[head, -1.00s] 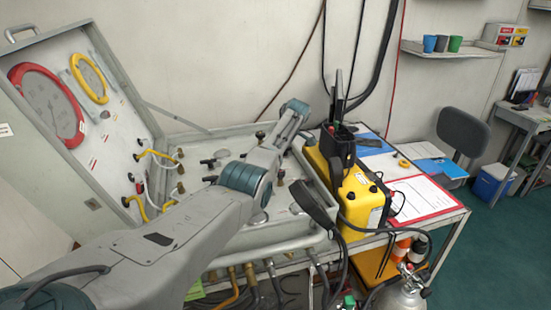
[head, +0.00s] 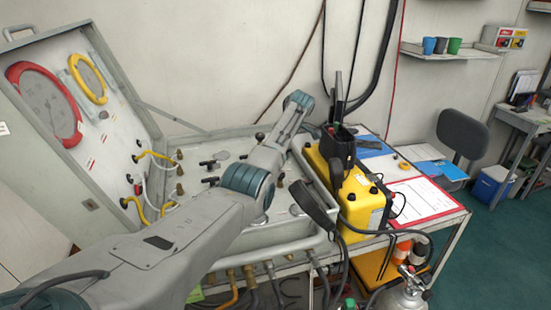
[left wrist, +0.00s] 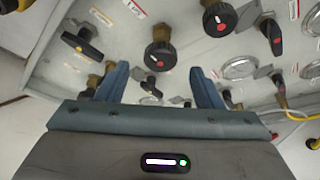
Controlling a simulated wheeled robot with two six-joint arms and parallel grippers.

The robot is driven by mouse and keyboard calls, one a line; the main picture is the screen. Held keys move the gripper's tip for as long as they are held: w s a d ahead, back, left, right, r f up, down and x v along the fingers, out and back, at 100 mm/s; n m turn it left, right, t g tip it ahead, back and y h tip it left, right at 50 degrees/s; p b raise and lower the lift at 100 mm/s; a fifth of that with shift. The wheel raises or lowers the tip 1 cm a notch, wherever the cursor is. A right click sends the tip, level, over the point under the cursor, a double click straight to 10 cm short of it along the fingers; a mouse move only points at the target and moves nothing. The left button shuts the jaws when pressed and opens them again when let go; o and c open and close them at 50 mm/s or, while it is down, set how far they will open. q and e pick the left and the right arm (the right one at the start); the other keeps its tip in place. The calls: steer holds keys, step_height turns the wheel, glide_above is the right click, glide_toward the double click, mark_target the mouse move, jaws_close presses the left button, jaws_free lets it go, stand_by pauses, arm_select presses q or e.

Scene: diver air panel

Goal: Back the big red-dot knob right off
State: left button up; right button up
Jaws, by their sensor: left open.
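In the left wrist view, a large dark round knob with a red dot (left wrist: 161,55) stands on the pale panel, ahead of my left gripper (left wrist: 158,78) and roughly between its fingertips in the picture. A second similar red-dot knob (left wrist: 218,18) is farther up and to the right. The left gripper is open, with its two blue-grey fingers apart and nothing between them; the knob looks beyond the tips, and I see no contact. In the head view my left arm reaches over the open panel case (head: 225,235), and its gripper is hidden. My right gripper is not in view.
Near the fingers are a black lever with a yellow mark (left wrist: 82,40) and a black lever with a red mark (left wrist: 270,35). A yellow box (head: 360,205) is right of the case.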

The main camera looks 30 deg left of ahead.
arm_select(q)
steer(key=b+v, duration=0.2)
steer(key=v, duration=0.5)
steer(key=shift+r, duration=0.35)
steer(key=shift+d, duration=0.1)
